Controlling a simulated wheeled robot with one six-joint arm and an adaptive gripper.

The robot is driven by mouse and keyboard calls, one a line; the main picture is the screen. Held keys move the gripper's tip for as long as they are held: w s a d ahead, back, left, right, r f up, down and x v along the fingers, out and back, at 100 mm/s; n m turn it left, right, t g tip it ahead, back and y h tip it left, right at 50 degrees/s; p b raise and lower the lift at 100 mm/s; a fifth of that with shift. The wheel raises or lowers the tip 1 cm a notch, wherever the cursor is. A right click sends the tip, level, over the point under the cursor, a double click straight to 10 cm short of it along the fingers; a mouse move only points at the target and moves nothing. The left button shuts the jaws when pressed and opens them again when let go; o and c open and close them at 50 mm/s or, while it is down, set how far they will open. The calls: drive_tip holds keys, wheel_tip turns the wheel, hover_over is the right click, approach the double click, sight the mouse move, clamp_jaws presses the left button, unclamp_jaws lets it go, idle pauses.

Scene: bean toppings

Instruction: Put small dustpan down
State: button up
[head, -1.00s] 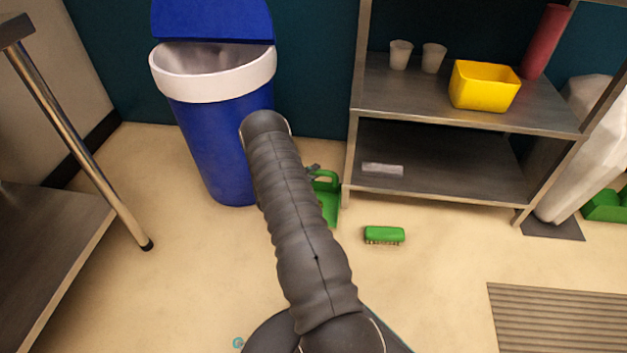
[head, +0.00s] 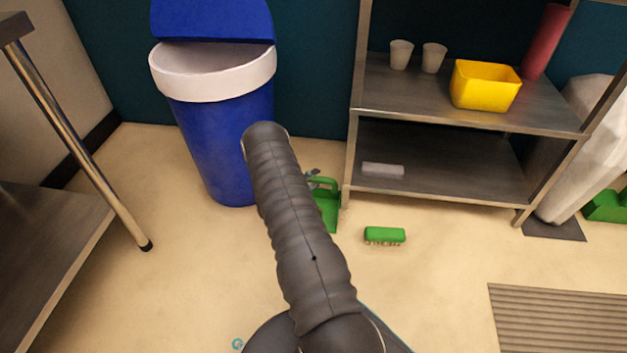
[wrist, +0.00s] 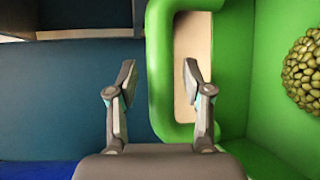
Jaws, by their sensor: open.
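The small green dustpan (head: 329,214) is by the left leg of the metal shelf, at or close to floor level; I cannot tell if its whole base touches. My arm hides its left part. In the wrist view its looped green handle (wrist: 159,62) passes between the two fingers of my gripper (wrist: 160,78). The fingers stand apart on either side of the handle's near bar, so my gripper is open. A heap of green beans (wrist: 304,70) lies in the pan at the right. In the head view only a bit of my gripper (head: 313,174) shows.
A blue bin (head: 222,145) with a white rim and raised lid stands left of the dustpan. The metal shelf (head: 460,190) is close on the right. A green brush (head: 385,234) lies on the floor. Open floor lies in front, before a grey mat (head: 560,320).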

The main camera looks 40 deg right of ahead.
drive_tip(key=shift+r, duration=0.1)
drive_tip(key=p+v, duration=0.1)
drive_tip(key=v, duration=1.1)
drive_tip(key=s+a+r+m+g+y, duration=0.2)
drive_tip(key=s+r, duration=0.1)
drive_tip(key=r, duration=0.7)
drive_tip(key=s+a+r+m+g+y, duration=0.1)
drive_tip(key=s+a+r, duration=0.2)
drive_tip(key=r, duration=0.6)
drive_tip(key=s+a+r+m+g+y, duration=0.2)
drive_tip(key=s+r, duration=0.1)
drive_tip(key=r, duration=0.7)
drive_tip(key=s+a+r+n+t+y, duration=0.1)
drive_tip(key=s+a+r+t+y, duration=0.3)
drive_tip(key=s+a+r, duration=0.3)
drive_tip(key=s+a+r+n+t+y, duration=0.1)
drive_tip(key=s+a+r+t+y, duration=0.3)
drive_tip(key=s+a, duration=0.8)
drive_tip(key=a+r+y, duration=0.2)
drive_tip(key=a+r, duration=0.1)
drive_tip(key=r, duration=0.1)
drive_tip(key=shift+y, duration=0.4)
